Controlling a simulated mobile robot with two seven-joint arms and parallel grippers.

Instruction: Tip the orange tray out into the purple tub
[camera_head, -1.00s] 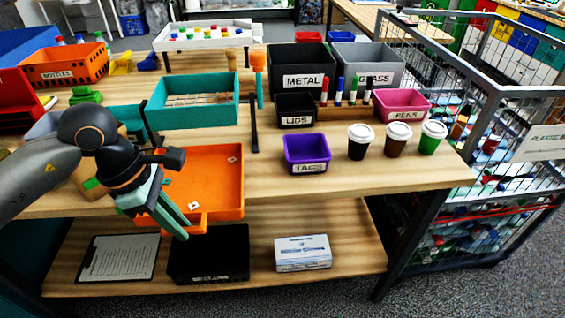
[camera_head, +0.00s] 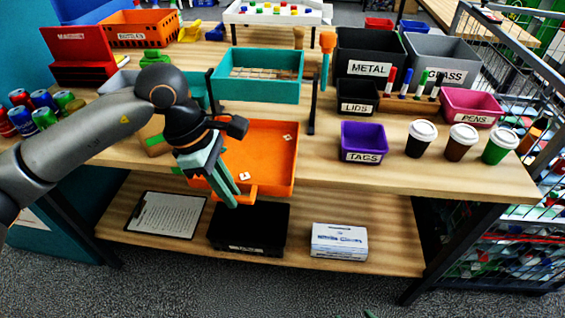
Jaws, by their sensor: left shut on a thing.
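The orange tray (camera_head: 262,165) lies on the tabletop at the front edge, left of centre, with two small white tags in it. My left gripper (camera_head: 236,200) is at the tray's front side, shut on its front handle. The gripper and wrist cover the tray's left part. The purple tub (camera_head: 363,143), labelled TAGS, stands upright on the table to the right of the tray, with a clear gap between them. It looks empty from here. My right gripper is not in view.
A teal tray (camera_head: 259,76) on a stand is behind the orange tray, with a dark post (camera_head: 312,103) at its right. Cups (camera_head: 421,139) stand right of the tub. The lids bin (camera_head: 357,97) is behind it. Bare wood lies between tray and tub.

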